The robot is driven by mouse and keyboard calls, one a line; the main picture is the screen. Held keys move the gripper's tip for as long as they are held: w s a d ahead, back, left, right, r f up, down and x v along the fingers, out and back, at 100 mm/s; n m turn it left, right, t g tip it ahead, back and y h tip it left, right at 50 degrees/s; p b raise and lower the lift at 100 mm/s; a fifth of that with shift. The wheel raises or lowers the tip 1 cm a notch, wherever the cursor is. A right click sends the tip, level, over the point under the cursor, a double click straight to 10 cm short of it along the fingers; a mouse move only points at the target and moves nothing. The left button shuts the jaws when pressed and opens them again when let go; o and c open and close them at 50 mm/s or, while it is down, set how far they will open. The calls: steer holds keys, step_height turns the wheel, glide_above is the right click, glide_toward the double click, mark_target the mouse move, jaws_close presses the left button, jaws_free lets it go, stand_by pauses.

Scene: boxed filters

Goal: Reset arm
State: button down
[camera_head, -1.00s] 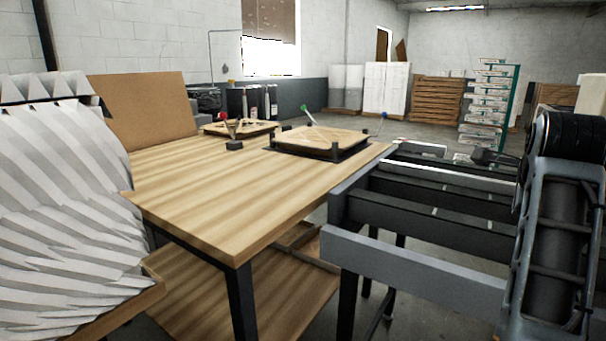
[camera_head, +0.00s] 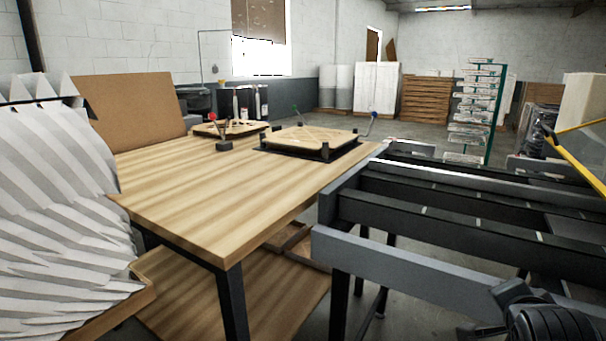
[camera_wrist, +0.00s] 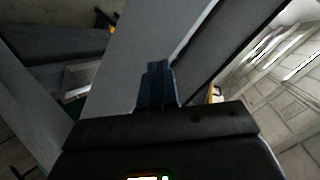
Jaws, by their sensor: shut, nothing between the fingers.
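My gripper (camera_wrist: 158,68) shows in the wrist view with its dark blue fingers together in the middle of the picture. It is shut and nothing is between the fingers. Grey beams lie behind it in that view, and a pale block wall shows on the right. In the head view the gripper itself is out of sight. A dark part of my arm (camera_head: 548,318) shows at the lower right corner, in front of the grey metal frame (camera_head: 400,263).
A wooden table (camera_head: 215,200) stands in the middle, with a dark-framed wooden fixture (camera_head: 312,138) at its back. White pleated filters (camera_head: 55,210) stand at the left beside a brown cardboard panel (camera_head: 132,108). A green rack (camera_head: 497,110) stands at the back right. A yellow bar (camera_head: 575,163) shows at right.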

steer(key=s+a+f+n+t+y, duration=0.1)
steer(key=s+a+f+n, duration=0.25)
steer(key=s, duration=0.35)
steer(key=s+a+f+n+t+y, duration=0.1)
steer(key=s+a+f+n+y, duration=0.2)
steer(key=s, duration=0.4)
steer(key=s+a+f+n+t, duration=0.1)
steer(key=s+a+f+n, duration=0.25)
steer(key=s, duration=0.35)
steer(key=s+a+r+n+y, duration=0.1)
steer(key=s+a+r+n, duration=0.2)
steer(key=s, duration=0.7)
steer(key=s+a+r+n+t+y, duration=0.1)
steer(key=s+a+r+n, duration=0.2)
steer(key=s, duration=0.6)
step_height(320, 180, up, 2)
steer(key=shift+s+a+r+t+y, duration=0.3)
steer(key=shift+s+a, duration=0.1)
steer(key=shift+a, duration=0.65)
steer(key=shift+w+d, duration=0.1)
